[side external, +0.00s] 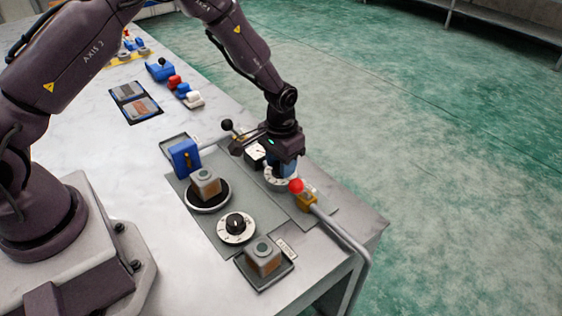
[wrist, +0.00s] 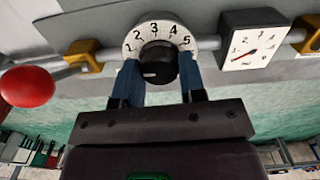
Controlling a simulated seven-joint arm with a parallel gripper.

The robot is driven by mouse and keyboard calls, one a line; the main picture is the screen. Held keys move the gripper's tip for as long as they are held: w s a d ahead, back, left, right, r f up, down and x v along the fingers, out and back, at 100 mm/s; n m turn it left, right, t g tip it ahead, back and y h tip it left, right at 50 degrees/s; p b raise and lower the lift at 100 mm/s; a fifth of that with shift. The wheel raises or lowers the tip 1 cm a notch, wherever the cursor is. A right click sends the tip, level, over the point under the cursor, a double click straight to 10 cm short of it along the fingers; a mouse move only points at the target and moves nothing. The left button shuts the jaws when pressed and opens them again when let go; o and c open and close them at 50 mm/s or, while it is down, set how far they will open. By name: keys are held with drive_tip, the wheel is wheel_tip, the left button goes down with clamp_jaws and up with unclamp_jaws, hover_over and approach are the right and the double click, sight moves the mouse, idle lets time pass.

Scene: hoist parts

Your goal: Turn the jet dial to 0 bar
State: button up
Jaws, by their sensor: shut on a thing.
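A white dial (wrist: 155,31) with a black knob (wrist: 160,62) shows in the wrist view, with numbers 1 to 5 readable around its top. My gripper (wrist: 158,80) has its two blue fingers shut on the knob, one at each side. A short white mark on the knob points to the left; the left finger hides that part of the scale, and no 0 is visible. In the side external view my gripper (side external: 284,168) is down over this dial (side external: 280,182), which is partly hidden by it.
A square gauge (wrist: 254,44) with a red needle is right of the dial. A red ball handle (wrist: 27,86) is close on the left, on a pipe with yellow mounts.

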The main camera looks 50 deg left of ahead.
drive_tip(key=shift+n, duration=0.5)
idle(0.3)
drive_tip(key=o, duration=0.9)
wheel_tip(320, 180, up, 13)
